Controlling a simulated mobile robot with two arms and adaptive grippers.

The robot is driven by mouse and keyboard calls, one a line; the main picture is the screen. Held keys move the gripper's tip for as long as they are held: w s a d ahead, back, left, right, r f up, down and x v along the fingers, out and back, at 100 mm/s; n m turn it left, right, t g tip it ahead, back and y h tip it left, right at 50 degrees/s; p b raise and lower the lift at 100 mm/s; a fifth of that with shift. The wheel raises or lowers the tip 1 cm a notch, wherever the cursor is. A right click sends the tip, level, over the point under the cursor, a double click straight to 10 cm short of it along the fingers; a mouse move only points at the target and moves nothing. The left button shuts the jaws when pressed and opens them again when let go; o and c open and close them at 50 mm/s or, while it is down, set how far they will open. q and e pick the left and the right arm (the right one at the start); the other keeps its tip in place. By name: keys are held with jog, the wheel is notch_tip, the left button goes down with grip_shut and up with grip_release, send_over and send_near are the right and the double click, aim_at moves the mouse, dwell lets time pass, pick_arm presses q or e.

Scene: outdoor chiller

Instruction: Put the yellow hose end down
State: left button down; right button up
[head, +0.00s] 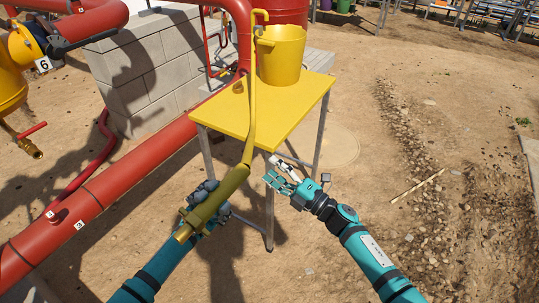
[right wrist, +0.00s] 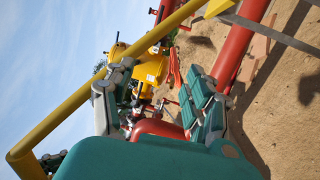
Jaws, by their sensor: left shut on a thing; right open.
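The yellow hose end (head: 214,200) is a thick olive-yellow piece with a brass tip, held tilted in front of the yellow table (head: 225,105). From its upper end a thin yellow hose (head: 251,115) rises past the table and the bucket to a hook-like bend. My left gripper (head: 203,206) is shut around the hose end, which partly hides its fingers. My right gripper (head: 283,176) is open and empty, to the right of the hose end and apart from it, near the table's front legs. Its spread fingers show in the right wrist view (right wrist: 158,108), with a yellow tube (right wrist: 85,95) passing beyond them.
A yellow bucket (head: 281,55) stands at the table's back, with a small brown object (head: 238,87) near its left edge. A thick red pipe (head: 125,180) runs along the left, by a grey block wall (head: 150,70). Bare ground on the right is mostly clear.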

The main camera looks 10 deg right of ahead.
jog(key=s+a+r+n+g+y, duration=0.2)
jog(key=a+r+n+g+y, duration=0.15)
jog(key=r+n, duration=0.3)
jog(key=s+a+r+n+g+y, duration=0.2)
jog(key=a+r+n+g, duration=0.15)
jog(key=r+n, duration=0.35)
notch_tip(320, 180, up, 11)
jog(key=n+g+h, duration=0.6)
jog(key=n+g, duration=0.2)
jog(key=n, duration=1)
send_over(237, 178)
jog(key=a, duration=0.1)
jog(key=shift+s+f, duration=0.1)
jog(key=shift+s, duration=0.25)
jog(key=s+d+n+t+h, duration=0.3)
jog(key=d+n+t+h, duration=0.3)
jog(key=n+h, duration=0.1)
jog(key=x, duration=1.1)
jog(key=shift+w+a, duration=0.1)
